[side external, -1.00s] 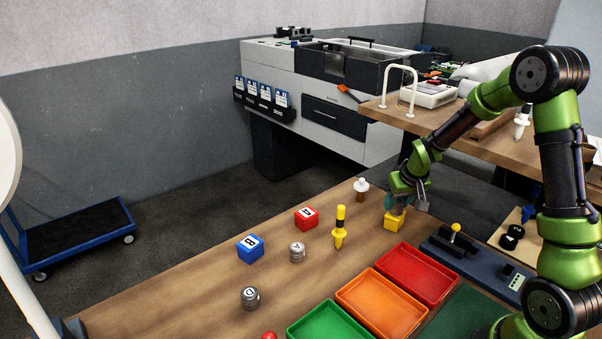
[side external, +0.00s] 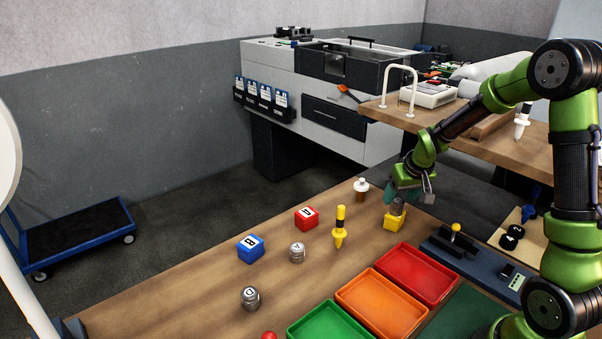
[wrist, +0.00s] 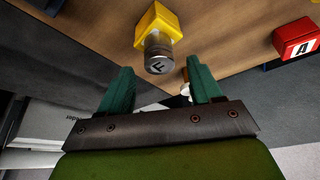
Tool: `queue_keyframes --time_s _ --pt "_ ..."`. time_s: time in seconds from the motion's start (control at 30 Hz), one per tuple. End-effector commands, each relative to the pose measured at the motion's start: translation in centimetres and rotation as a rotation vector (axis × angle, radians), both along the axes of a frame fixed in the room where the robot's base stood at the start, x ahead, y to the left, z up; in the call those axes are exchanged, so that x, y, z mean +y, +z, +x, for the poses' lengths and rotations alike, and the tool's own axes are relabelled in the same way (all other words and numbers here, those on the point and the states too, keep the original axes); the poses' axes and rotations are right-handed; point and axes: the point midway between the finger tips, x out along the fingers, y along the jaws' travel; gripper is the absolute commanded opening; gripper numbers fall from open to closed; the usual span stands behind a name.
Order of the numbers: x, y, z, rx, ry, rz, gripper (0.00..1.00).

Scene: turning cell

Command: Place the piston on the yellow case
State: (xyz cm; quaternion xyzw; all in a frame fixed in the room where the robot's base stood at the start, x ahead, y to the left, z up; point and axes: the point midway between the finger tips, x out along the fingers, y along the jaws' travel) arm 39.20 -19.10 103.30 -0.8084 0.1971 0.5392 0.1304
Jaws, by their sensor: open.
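The yellow case (side external: 394,223) stands on the wooden table near its far edge, and it also shows in the wrist view (wrist: 150,22). A metal piston (wrist: 158,55) marked F sits upright on the case. In the side view the piston (side external: 397,209) is a small grey shape, partly hidden under my gripper. My gripper (wrist: 156,68) is open, with its green fingers apart on either side of the piston's near end. Neither finger appears to touch the piston. In the side view my gripper (side external: 401,199) is just above the case.
A yellow-black tool (side external: 340,227), a red block (side external: 306,218) and a blue block (side external: 250,249) stand left of the case. Two more pistons stand there, marked A (side external: 297,253) and C (side external: 250,298). A white-capped bottle (side external: 361,190) stands behind; the red tray (side external: 418,273) is in front.

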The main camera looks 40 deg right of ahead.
Motion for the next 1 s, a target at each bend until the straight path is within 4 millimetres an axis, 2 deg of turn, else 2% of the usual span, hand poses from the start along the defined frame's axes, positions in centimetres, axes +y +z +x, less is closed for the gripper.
queue_keyframes --time_s 0.1,0.3,0.57,0.67,0.77,0.9,1.0 --pt "0.5 2.7 -0.9 -0.005 0.000 -0.003 0.64" --pt "1.2 6.3 -2.2 -0.003 0.001 -0.002 0.64" --pt "2.4 8.8 -3.2 -0.011 0.007 0.004 0.64" --pt "5.0 10.5 -3.9 -0.048 0.024 0.020 0.64" --pt "9.2 12.8 -5.5 -0.105 0.055 0.058 0.64" --pt "15.3 15.3 -9.1 -0.184 0.108 0.137 0.64" --pt "18.6 16.1 -11.7 -0.228 0.144 0.195 0.64"
